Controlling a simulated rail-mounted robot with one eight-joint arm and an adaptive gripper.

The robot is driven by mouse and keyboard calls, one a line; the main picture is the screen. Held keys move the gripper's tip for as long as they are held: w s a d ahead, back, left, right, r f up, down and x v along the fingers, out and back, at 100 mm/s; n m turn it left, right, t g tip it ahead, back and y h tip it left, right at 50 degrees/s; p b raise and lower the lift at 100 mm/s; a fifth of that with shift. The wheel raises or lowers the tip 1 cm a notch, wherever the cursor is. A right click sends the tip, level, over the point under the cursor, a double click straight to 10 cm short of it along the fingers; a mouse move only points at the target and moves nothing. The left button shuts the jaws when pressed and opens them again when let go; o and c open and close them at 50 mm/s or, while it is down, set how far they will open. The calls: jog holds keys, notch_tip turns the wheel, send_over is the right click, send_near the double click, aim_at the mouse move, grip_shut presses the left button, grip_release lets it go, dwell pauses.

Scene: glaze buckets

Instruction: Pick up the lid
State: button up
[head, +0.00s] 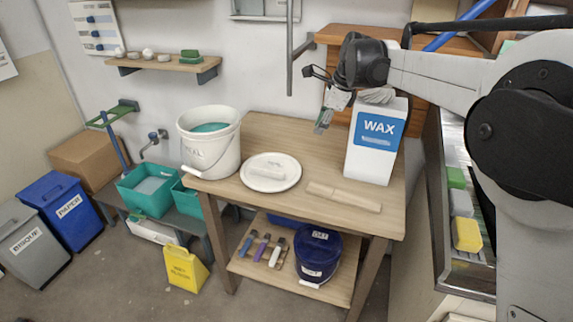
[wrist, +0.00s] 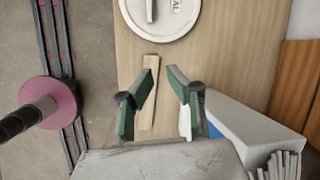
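The lid (head: 262,184) is a round white disc lying flat on the wooden table, between the white bucket and the wax container. A raised white bar, seemingly its handle, lies across its top. In the wrist view the lid (wrist: 172,30) is cut off by the top edge, with part of a printed label showing. My gripper (head: 322,123) is above the table, right of the lid and beside the wax container. In the wrist view my gripper (wrist: 161,72) has its green-padded fingers apart, with nothing held between them; the lid is beyond the fingertips.
An open white bucket (head: 224,158) with green contents stands left of the lid. The wax container (head: 365,158) stands close to my gripper on the right. A flat wooden stick (head: 343,196) lies in front. A lower shelf holds a dark blue bucket (head: 318,258) and several tools.

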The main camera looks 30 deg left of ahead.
jog(key=s+a+f, duration=0.1)
jog(key=a+f, duration=0.4)
jog(key=s+a+f+m+g, duration=0.1)
jog(key=a+f, duration=0.3)
jog(key=a, duration=0.1)
jog(key=s+a+f+m, duration=0.1)
jog(key=a+f, duration=0.4)
jog(key=shift+s+a+f+g+p, duration=0.15)
jog(key=shift+s+f+g+p, duration=0.15)
jog(key=shift+f+p, duration=0.1)
jog(key=shift+d+p+x, duration=0.2)
jog(key=shift+x, duration=1.3)
jog(key=shift+d+p+x, duration=0.2)
jog(key=shift+x, duration=1.35)
jog(key=shift+f, duration=0.15)
grip_shut()
